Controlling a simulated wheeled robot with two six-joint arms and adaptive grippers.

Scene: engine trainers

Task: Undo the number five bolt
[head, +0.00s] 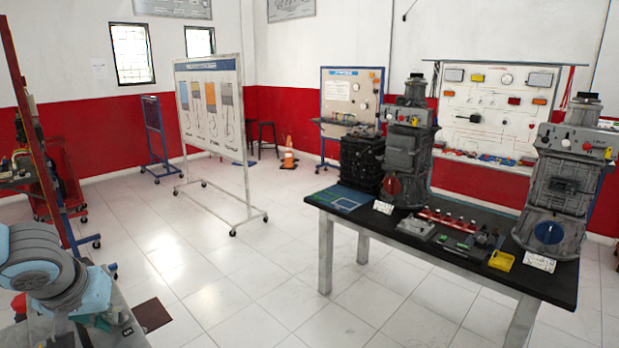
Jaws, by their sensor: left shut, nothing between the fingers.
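My left arm comes in at the lower left edge, and its blue and grey wrist covers much of a grey stand (118,312). My left gripper (68,322) is small and mostly hidden at the wrist, low over the stand; it is shut and holds nothing. A small dark tag that seems to read 5 (127,331) lies on the stand's right side. The number five bolt cannot be made out; the arm may hide it. A greenish part (100,318) shows between the wrist and the tag. My right gripper is out of view.
A black-topped table (470,262) at the right carries engine units (405,150), a red part (447,220) and a yellow tray (501,260). A wheeled display board (212,115) stands behind the open tiled floor. A red frame (35,130) rises at the left.

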